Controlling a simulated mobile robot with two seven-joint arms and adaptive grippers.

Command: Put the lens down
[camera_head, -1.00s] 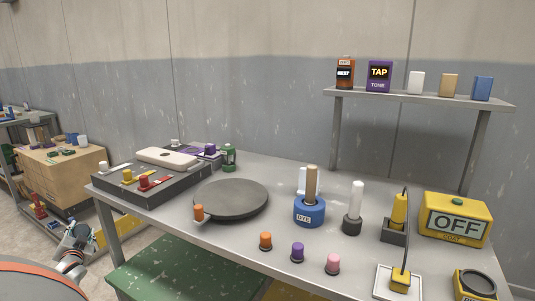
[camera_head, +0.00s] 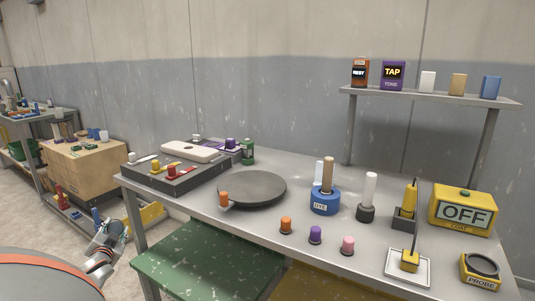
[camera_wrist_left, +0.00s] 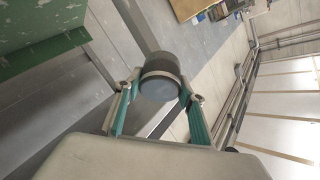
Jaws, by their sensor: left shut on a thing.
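A dark grey, short cylinder, which I take to be the lens (camera_wrist_left: 160,80), sits between the fingertips of my left gripper (camera_wrist_left: 158,88) in the left wrist view. The gripper is shut on it. In the head view my left gripper (camera_head: 112,232) is low at the left, beside the workbench's left front leg and below the level of the tabletop (camera_head: 270,220). The lens is too small to make out clearly there. My right gripper is not in view.
The bench holds a dark round turntable (camera_head: 252,188), a grey control box (camera_head: 178,175), a blue DYE holder (camera_head: 325,201), several coloured knobs, and a yellow OFF box (camera_head: 463,210). A green stool (camera_head: 205,260) stands in front. A cardboard box (camera_head: 85,165) is at the left.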

